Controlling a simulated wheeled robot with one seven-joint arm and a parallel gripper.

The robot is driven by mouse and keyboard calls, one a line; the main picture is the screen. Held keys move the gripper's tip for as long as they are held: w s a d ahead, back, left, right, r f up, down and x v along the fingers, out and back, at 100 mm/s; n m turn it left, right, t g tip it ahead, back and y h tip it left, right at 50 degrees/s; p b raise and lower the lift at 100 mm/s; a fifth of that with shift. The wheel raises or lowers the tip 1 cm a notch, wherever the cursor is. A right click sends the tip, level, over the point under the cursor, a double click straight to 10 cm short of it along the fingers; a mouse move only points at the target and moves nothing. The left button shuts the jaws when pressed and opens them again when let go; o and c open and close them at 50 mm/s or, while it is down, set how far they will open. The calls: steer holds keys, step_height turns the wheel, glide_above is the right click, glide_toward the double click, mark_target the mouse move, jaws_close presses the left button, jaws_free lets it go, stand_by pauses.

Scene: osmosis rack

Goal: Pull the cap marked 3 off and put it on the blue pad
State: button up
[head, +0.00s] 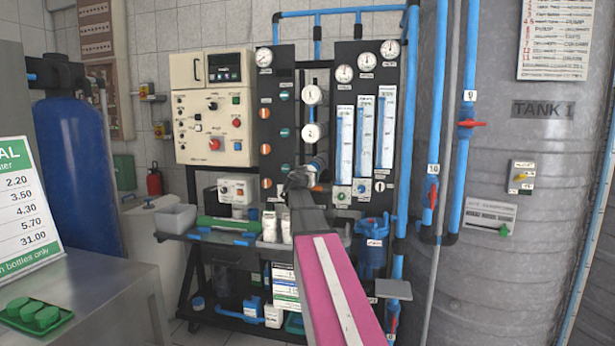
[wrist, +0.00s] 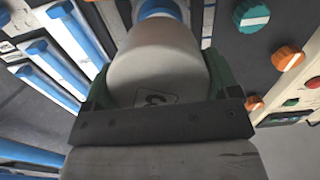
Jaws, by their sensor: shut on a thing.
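A pale grey-white cap (wrist: 155,60) fills the middle of the wrist view, with a label marked 3 on it. My gripper (wrist: 158,85) is shut on it, with a dark green finger on each side. A blue pipe end (wrist: 158,8) lies right beyond the cap; I cannot tell whether the cap is seated on it. In the head view my gripper (head: 302,178) is at the middle of the rack panel, and the cap is mostly hidden there. Small blue patches (head: 248,235) show along the shelf below; I cannot tell whether one is the blue pad.
Dark panels with gauges and flow tubes (head: 364,145) stand close beside my gripper. Orange and green knobs (wrist: 287,58) are near it on the other side. A green tray (head: 225,223), a grey bin (head: 176,218) and white bottles (head: 270,226) crowd the shelf.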

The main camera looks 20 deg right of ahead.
steer(key=shift+v, duration=1.7)
steer(key=shift+a, duration=0.1)
